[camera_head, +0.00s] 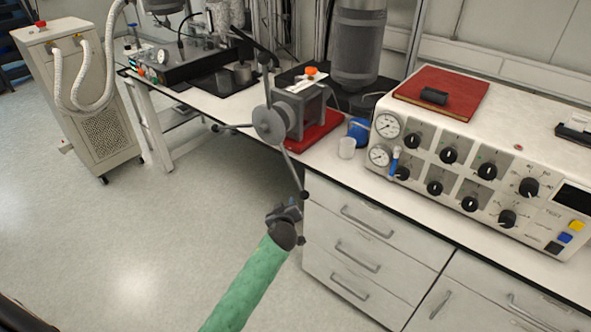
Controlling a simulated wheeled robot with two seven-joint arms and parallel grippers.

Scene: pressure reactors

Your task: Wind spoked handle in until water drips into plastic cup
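The spoked handle (268,124) is on the front of a grey press-like unit (303,108) on a red base at the bench edge. Its visible grey spokes reach up, left and down to the lower right, with dark knobs at their ends. A small whitish plastic cup (346,148) stands upright on the bench right of the unit; I cannot see any water in it. My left gripper (294,210), on a green-sleeved arm, is beside the lower end of the down-pointing spoke. Whether its fingers touch or enclose the spoke cannot be made out. My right gripper is out of view.
A blue round object (359,130) sits behind the cup. A white control panel (480,150) with gauges and knobs fills the bench to the right. Drawers (360,245) are below the bench, close to my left gripper.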

